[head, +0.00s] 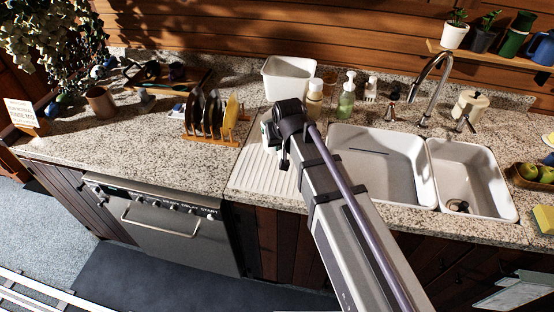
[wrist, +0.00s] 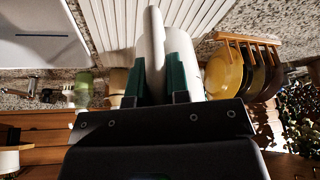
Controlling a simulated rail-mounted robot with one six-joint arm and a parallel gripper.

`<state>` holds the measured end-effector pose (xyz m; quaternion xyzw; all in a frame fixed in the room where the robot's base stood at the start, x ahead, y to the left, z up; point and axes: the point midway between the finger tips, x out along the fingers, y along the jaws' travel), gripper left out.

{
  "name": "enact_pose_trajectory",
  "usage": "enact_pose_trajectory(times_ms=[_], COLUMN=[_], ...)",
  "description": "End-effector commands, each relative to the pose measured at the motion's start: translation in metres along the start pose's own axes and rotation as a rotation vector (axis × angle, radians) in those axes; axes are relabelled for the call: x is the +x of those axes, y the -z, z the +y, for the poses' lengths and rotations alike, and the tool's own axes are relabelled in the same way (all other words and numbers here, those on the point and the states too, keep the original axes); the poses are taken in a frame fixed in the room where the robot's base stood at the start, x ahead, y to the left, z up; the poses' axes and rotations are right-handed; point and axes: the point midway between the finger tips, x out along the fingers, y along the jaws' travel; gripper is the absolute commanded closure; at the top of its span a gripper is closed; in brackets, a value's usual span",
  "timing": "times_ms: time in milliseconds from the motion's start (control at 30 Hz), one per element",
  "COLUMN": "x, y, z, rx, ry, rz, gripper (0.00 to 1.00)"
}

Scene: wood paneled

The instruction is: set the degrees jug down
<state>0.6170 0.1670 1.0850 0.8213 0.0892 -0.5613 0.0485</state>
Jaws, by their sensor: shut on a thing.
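My gripper (wrist: 155,80) has green fingers closed on a narrow, pale, upright piece (wrist: 154,40), which I take to be part of the degrees jug. A wider pale rounded shape shows just right of it in the wrist view, partly hidden by a finger; I cannot tell whether it is the jug's body. In the head view my gripper (head: 283,130) is over the ribbed white drainboard (head: 258,176), left of the sink. The jug is not clearly visible there, and the gap below it cannot be judged.
A wooden rack (head: 241,117) of plates and bowls stands left of my gripper. A white tub (head: 285,80) and soap bottles (head: 347,97) stand behind. The double sink (head: 385,170) lies right. Ribbed drainboard is bare in front, and speckled counter (head: 150,150) is clear farther left.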

Motion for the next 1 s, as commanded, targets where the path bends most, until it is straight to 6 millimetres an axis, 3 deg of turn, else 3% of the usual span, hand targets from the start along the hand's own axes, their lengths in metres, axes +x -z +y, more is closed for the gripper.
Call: enact_pose_trajectory(times_ms=[33, 100, 333, 533, 900, 933, 1000], x=[0.024, 0.039, 0.047, 0.080, 0.081, 0.080, 0.079], y=[-0.009, -0.015, -0.018, -0.031, -0.031, -0.031, -0.031], z=[0.001, 0.001, 0.001, 0.002, 0.002, 0.002, 0.002], rx=[0.000, 0.000, 0.000, 0.000, 0.000, 0.000, 0.000], ry=[0.000, 0.000, 0.000, 0.000, 0.000, 0.000, 0.000], rz=[0.001, 0.001, 0.001, 0.001, 0.001, 0.000, 0.000], gripper=[1.00, 1.00, 1.00, 1.00, 1.00, 0.82, 0.75])
